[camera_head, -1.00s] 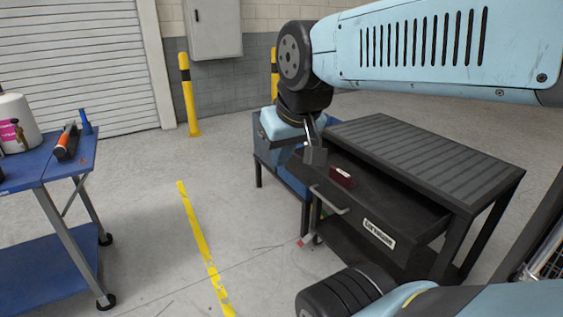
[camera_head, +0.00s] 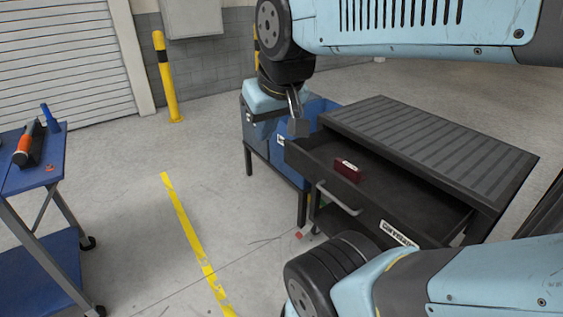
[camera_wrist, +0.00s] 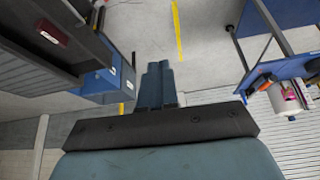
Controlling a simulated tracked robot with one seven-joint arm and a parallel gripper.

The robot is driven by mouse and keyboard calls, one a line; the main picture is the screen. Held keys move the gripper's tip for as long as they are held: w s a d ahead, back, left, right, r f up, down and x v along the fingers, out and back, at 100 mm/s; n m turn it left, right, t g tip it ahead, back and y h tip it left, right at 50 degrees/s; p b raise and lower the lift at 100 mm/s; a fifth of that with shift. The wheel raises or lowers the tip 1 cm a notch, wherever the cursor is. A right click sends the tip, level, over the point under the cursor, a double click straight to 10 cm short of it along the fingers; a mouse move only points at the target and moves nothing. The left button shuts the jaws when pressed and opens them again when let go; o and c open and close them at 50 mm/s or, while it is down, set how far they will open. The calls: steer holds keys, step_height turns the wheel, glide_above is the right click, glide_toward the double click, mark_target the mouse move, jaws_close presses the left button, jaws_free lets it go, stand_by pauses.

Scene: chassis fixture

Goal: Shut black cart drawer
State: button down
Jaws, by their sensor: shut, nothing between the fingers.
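The black cart (camera_head: 430,145) has a grey ribbed top, and its drawer (camera_head: 345,190) is pulled out toward the front left. The drawer front has a bar handle (camera_head: 338,200) and a white label. A small dark red box (camera_head: 348,169) lies inside; it also shows upper left in the wrist view (camera_wrist: 51,32). My gripper (camera_head: 298,128) points down, shut and empty, by the far left corner of the drawer in the head view. In the wrist view my gripper (camera_wrist: 157,68) appears apart from the drawer, to its right. My lower arm link hides part of the drawer's near end.
A blue cabinet (camera_head: 262,140) stands behind the drawer's far end. A blue trolley (camera_head: 45,175) with tools stands at the left. Open floor with a yellow line (camera_head: 190,235) lies between. A yellow post (camera_head: 167,80) stands near the wall.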

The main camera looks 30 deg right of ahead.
steer(key=w+d+f+n+g+h, duration=0.35)
steer(key=w+d+f+g, duration=0.3)
steer(key=w+f, duration=0.35)
steer(key=n+t+h, duration=0.3)
steer(key=n+h, duration=1.2)
steer(key=n, duration=0.1)
glide_toward(301, 163)
steer(key=shift+m+g+y, duration=0.25)
steer(key=d, duration=0.4)
steer(key=w+d, duration=0.1)
steer(key=d, duration=0.1)
steer(key=shift+d, duration=0.4)
steer(key=shift+d, duration=0.1)
